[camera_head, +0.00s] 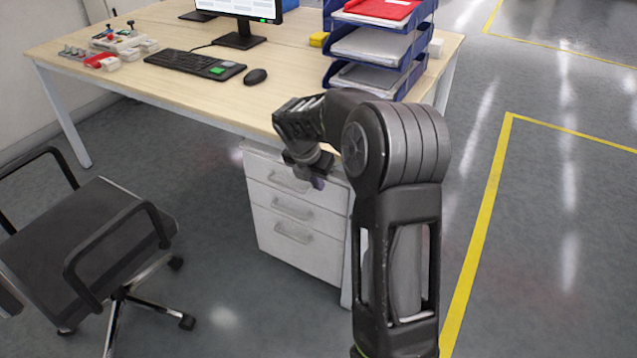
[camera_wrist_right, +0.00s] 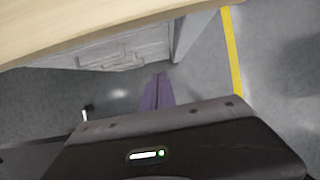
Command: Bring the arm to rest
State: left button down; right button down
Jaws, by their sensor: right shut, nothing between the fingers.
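My right arm rises from the bottom right of the head view and bends left at the elbow. My right gripper (camera_head: 318,181) points down in front of the desk's near edge, beside the white drawer cabinet. Its fingers are shut and empty, and they show as a purple-grey pair in the right wrist view (camera_wrist_right: 157,92). My left gripper is not in view.
A wooden desk (camera_head: 180,100) holds a keyboard, a mouse (camera_head: 255,77), a monitor and a blue tray stack (camera_head: 395,85). The drawer cabinet (camera_head: 285,255) stands below. A black office chair (camera_head: 90,235) is at left. Floor right of the yellow line (camera_head: 480,235) is clear.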

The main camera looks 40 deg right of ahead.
dwell(0.4)
jog(key=w+a+f+m+t+y, duration=0.2)
jog(key=w+a+f+m+t, duration=0.1)
jog(key=w+a+f+m, duration=0.35)
jog(key=s+a+f+m+y, duration=0.2)
jog(key=a+f+m, duration=0.3)
jog(key=a, duration=0.4)
jog(key=s+a+f+m+y, duration=0.1)
jog(key=s+a+f+m, duration=0.1)
jog(key=a+f+m, duration=0.5)
jog(key=s+a+f+m+y, duration=0.1)
jog(key=s+a+f+m, duration=0.1)
jog(key=s+a+f, duration=0.4)
jog(key=s+a+f+m+y, duration=0.1)
jog(key=s+a+m, duration=0.1)
jog(key=s+a, duration=0.4)
jog(key=s+a+f+g+y, duration=0.1)
jog(key=s+a+f+g, duration=0.25)
jog(key=s+a, duration=0.75)
jog(key=s+a+r+p+v, duration=0.1)
jog(key=a+p+v, duration=0.1)
jog(key=p+v, duration=1.3)
jog(key=shift+a+m+p, duration=0.35)
jog(key=shift+p, duration=0.25)
